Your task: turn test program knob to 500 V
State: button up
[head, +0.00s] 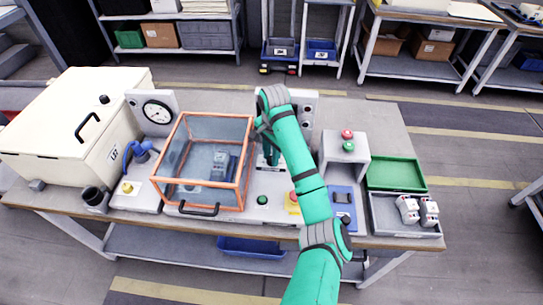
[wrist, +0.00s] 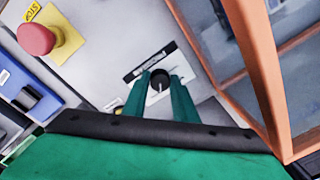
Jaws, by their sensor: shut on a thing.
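In the wrist view the test program knob (wrist: 158,74) is a small round black knob with a pale pointer mark, on a light grey panel. A white label strip with a black bar (wrist: 150,62) lies beside it; its lettering is too small to read, so I cannot tell the setting. My gripper (wrist: 161,82) has its two green fingers on either side of the knob, shut on it. In the head view my gripper (head: 271,157) reaches down to the panel right of the orange-framed clear box, and the knob is hidden there.
The orange-framed clear box (head: 183,116) stands close beside my gripper. A red emergency stop button (wrist: 36,39) sticks up from the panel on the other side. A grey post with red and green buttons (head: 345,160), a green tray (head: 397,174) and a grey tray (head: 388,225) stand further right.

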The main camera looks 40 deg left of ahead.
aim_at(270, 160)
jog(key=m, duration=0.5)
jog(key=shift+r+m, duration=0.1)
jog(key=shift+m, duration=0.2)
jog(key=m, duration=0.5)
jog(key=shift+w+a+m, duration=0.1)
jog(key=shift+m, duration=0.3)
jog(key=o, duration=1)
jog(key=shift+o, duration=0.2)
notch_tip(270, 160, up, 11)
jog(key=shift+s, duration=0.3)
jog(key=shift+f, duration=0.2)
